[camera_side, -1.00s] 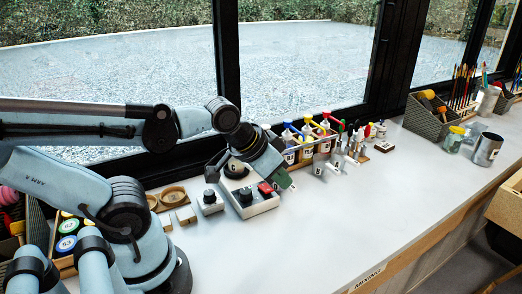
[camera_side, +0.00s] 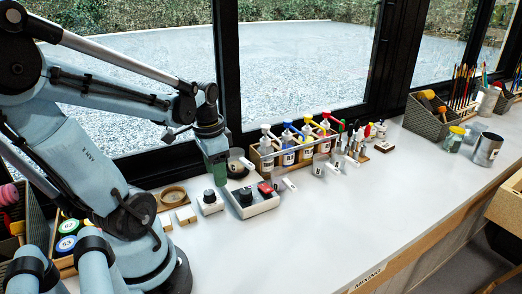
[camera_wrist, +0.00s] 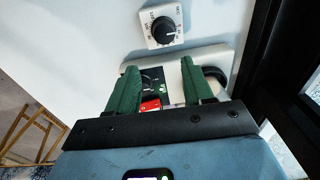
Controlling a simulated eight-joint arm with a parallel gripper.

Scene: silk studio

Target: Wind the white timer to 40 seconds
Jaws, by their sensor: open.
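The white timer (camera_side: 209,202) is a small white box with a black knob, standing on the bench left of a larger white device. In the wrist view the timer (camera_wrist: 151,38) shows near the top, its black knob ringed by small marks. A pale line shows on the knob, but I cannot read the setting. My gripper (camera_side: 216,178) has green fingers pointing down, above and behind the timer, near the larger device's back. In the wrist view my gripper (camera_wrist: 159,65) is open, with nothing held; the timer lies beyond the fingertips, not between them.
The larger white device (camera_side: 262,204) has a black knob and a red switch (camera_side: 265,188). A rack of bottles (camera_side: 262,160) stands behind it, by the window frame. The bench in front is clear.

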